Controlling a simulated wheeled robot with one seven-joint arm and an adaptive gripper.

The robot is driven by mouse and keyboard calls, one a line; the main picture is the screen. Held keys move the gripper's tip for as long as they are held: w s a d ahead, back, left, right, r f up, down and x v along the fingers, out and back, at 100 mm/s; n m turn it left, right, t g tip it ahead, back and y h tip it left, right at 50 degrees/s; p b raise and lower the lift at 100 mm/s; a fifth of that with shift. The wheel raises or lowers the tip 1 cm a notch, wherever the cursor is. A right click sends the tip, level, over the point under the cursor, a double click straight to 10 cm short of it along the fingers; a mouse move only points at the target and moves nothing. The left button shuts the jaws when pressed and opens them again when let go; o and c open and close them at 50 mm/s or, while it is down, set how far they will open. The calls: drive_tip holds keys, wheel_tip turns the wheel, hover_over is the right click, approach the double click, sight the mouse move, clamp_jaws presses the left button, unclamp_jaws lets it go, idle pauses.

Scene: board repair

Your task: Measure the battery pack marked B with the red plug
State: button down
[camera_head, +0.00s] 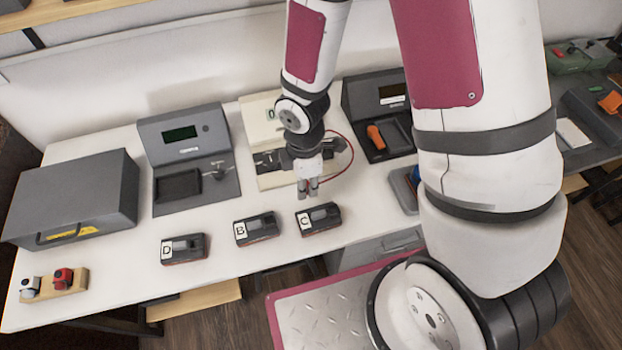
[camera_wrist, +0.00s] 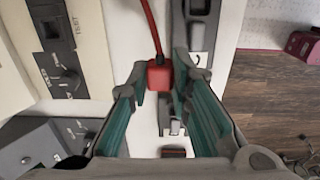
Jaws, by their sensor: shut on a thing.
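The battery pack marked B (camera_head: 262,229) lies on the white table between pack D (camera_head: 185,248) and pack C (camera_head: 322,219). My gripper (camera_head: 308,188) is shut on the red plug, above the table just behind pack C and right of pack B. In the wrist view my gripper (camera_wrist: 163,76) has its fingertips on both sides of the red plug (camera_wrist: 159,75). A red cable (camera_wrist: 150,28) runs up from the plug. A dark pack (camera_wrist: 200,25) with a white label shows beyond the right fingertip; its letter is unclear there.
The cream tester (camera_head: 262,112) stands behind my gripper, partly hidden by my arm. A grey device with a green display (camera_head: 182,132) is left of it, and a dark device (camera_head: 375,92) right. A grey box (camera_head: 75,195) and wooden holder (camera_head: 55,286) are at left.

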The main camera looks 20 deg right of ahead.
drive_tip(key=shift+s+a, duration=0.45)
drive_tip(key=shift+a, duration=1.2)
drive_tip(key=shift+s+a, duration=0.5)
drive_tip(key=shift+a, duration=1.1)
drive_tip(key=shift+s+a, duration=0.45)
drive_tip(key=shift+a, duration=1.2)
drive_tip(key=shift+f+b, duration=0.1)
drive_tip(key=shift+b, duration=0.2)
drive_tip(key=shift+f, duration=0.4)
drive_tip(key=shift+f+b, duration=1.65)
drive_tip(key=c, duration=1.1)
unclamp_jaws()
drive_tip(key=shift+r, duration=0.1)
